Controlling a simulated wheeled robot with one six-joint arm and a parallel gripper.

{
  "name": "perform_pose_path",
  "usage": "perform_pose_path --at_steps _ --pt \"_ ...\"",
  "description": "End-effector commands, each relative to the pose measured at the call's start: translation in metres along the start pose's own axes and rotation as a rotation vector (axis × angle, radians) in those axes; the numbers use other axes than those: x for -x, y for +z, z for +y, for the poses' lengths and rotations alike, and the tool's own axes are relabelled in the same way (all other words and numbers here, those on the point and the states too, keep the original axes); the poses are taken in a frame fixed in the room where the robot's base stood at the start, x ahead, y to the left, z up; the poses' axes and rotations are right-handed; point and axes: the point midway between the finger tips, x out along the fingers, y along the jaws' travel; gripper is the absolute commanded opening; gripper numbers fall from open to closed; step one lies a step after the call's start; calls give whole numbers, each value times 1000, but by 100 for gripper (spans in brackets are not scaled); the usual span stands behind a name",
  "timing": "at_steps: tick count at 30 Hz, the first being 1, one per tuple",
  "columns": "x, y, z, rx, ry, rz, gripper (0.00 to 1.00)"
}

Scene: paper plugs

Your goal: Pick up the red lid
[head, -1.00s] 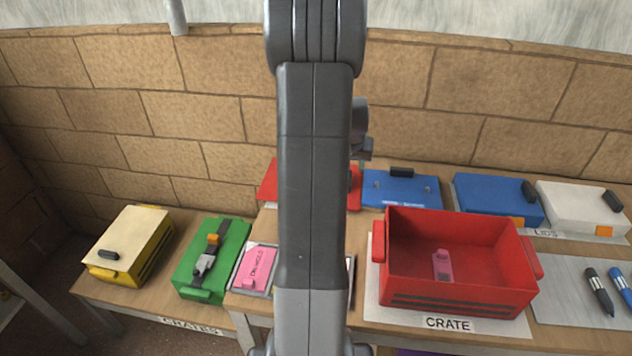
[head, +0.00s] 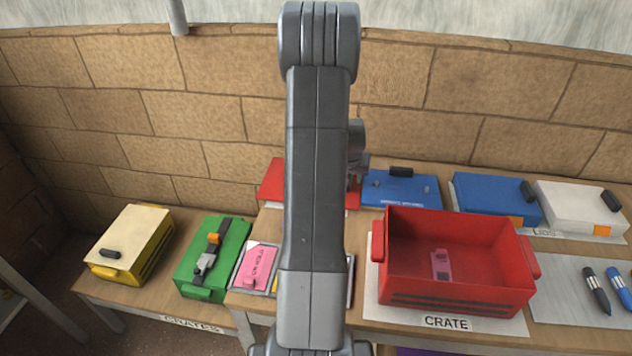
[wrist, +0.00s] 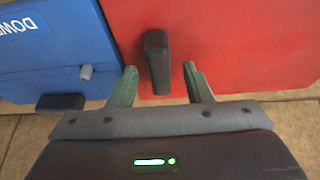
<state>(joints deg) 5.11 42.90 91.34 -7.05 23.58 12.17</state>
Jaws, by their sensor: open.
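The red lid (wrist: 235,45) fills the right of the wrist view, with a black upright handle (wrist: 157,62) near its edge. In the head view the red lid (head: 271,183) lies at the back of the table, largely hidden behind my arm. My gripper (wrist: 160,82) is open in the wrist view. Its two green fingers stand on either side of the black handle, with a gap on both sides. I cannot tell how far the fingertips are above the lid. The gripper's fingers are hidden in the head view.
A blue lid (head: 399,190) lies right beside the red lid, its black handle (wrist: 60,102) close to my left finger. More blue and white lids (head: 582,208) stand to the right.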

Motion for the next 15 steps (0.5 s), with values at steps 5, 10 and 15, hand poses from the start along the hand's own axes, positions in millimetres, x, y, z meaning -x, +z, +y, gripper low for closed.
perform_pose_path --at_steps 5,10,15 --pt "0 0 0 0 0 0 14" --pt "0 0 0 0 0 1 0" --pt "1 -1 0 0 0 1 0"
